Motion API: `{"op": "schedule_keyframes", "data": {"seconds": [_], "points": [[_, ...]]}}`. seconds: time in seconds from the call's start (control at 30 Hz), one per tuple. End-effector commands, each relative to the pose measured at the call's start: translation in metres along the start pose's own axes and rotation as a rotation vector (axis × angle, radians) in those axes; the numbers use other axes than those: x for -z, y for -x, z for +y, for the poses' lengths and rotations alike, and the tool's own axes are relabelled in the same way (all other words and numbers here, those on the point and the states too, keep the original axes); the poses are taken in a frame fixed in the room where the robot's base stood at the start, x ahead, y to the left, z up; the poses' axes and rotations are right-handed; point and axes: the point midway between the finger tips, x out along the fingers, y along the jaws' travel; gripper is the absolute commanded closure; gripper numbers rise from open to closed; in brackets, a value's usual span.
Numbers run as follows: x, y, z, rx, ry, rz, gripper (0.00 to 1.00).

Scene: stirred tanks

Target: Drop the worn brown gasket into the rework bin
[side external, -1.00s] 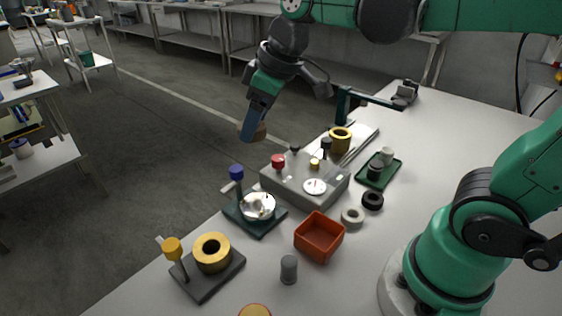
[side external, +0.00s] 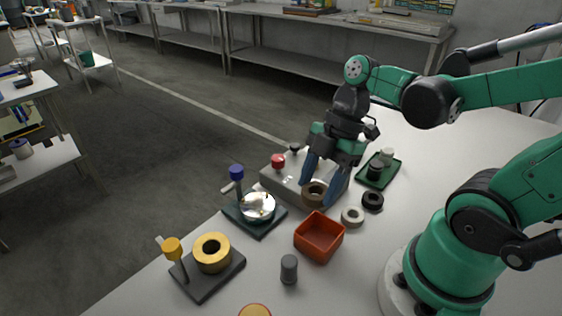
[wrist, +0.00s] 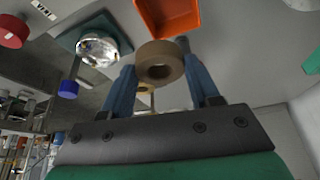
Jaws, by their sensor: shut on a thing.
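The worn brown gasket (side external: 315,192) is a thick ring held between the blue fingertips of my gripper (side external: 320,190). It also shows in the wrist view (wrist: 159,62), with one blue finger of my gripper (wrist: 160,75) on each side. My gripper points down and is shut on the gasket above the front right part of the grey box. The rework bin, apparently the open orange-red square tray (side external: 318,238), stands on the table just in front of the gasket. It looks empty. The bin is partly cut off at the top of the wrist view (wrist: 167,14).
The grey box (side external: 277,182) with a red knob (side external: 278,160) lies under and left of my gripper. A pale ring (side external: 352,216) and a black ring (side external: 372,200) lie right of the bin. A grey peg (side external: 289,269) stands in front. A green tray (side external: 394,180) is at the right.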

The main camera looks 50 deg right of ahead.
Motion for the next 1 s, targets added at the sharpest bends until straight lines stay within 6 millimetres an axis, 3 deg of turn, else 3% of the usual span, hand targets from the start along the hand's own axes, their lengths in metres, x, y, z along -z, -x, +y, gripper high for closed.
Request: {"op": "schedule_keyframes", "data": {"seconds": [0.2, 0.57, 1.0], "points": [[-0.006, -0.011, -0.017, 0.046, 0.113, -0.002, 0.95], [-0.007, -0.012, -0.017, 0.045, 0.114, 0.000, 0.95], [-0.018, -0.040, -0.017, 0.045, 0.114, 0.000, 0.95]]}}
